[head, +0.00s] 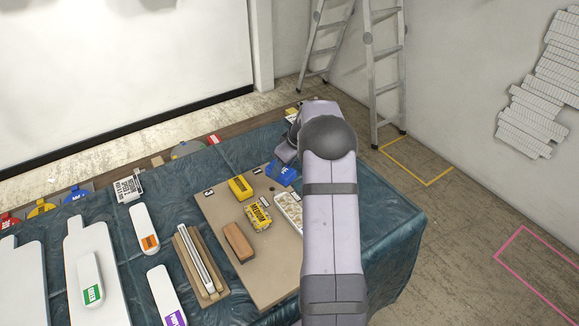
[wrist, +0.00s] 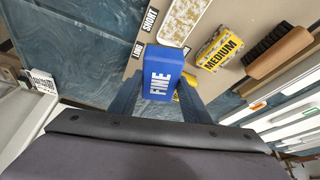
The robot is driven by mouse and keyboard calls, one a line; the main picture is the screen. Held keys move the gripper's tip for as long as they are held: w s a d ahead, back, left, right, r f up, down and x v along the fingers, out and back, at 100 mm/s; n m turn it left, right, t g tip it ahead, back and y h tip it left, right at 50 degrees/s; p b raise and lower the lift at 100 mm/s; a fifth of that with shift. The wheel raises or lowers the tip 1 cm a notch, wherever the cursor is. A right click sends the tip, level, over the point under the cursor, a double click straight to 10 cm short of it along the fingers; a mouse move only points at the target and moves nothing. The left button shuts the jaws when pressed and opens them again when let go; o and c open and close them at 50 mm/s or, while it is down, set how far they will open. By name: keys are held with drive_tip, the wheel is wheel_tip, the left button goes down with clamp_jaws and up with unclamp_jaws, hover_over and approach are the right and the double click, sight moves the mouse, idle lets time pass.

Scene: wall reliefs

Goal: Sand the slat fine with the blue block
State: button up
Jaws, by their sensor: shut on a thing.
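The blue block (wrist: 160,72), marked FINE, is between the two fingers of my gripper (wrist: 158,92) in the wrist view, and the gripper is shut on it. In the head view the blue block (head: 283,173) is at the far right part of the tan board, partly hidden by my arm. I cannot tell whether it touches the board. A pale slat (head: 194,258) lies in a wooden holder on the blue cloth, left of the board and well apart from my gripper.
The tan board (head: 220,208) also carries a yellow block (head: 240,187), a yellow MEDIUM block (head: 258,217), a brown brush (head: 239,242) and a tray of pale pieces (head: 289,211). White labelled tools (head: 144,230) lie left. A ladder (head: 386,70) stands behind the table.

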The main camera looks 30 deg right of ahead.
drive_tip(key=n, duration=0.1)
drive_tip(key=a+n+y, duration=0.1)
drive_tip(key=shift+s+n, duration=0.2)
drive_tip(key=shift+n, duration=0.1)
drive_tip(key=shift+s+n+g+y, duration=0.1)
drive_tip(key=shift+n+g+y, duration=0.3)
drive_tip(key=shift+n, duration=0.7)
drive_tip(key=shift+f, duration=0.1)
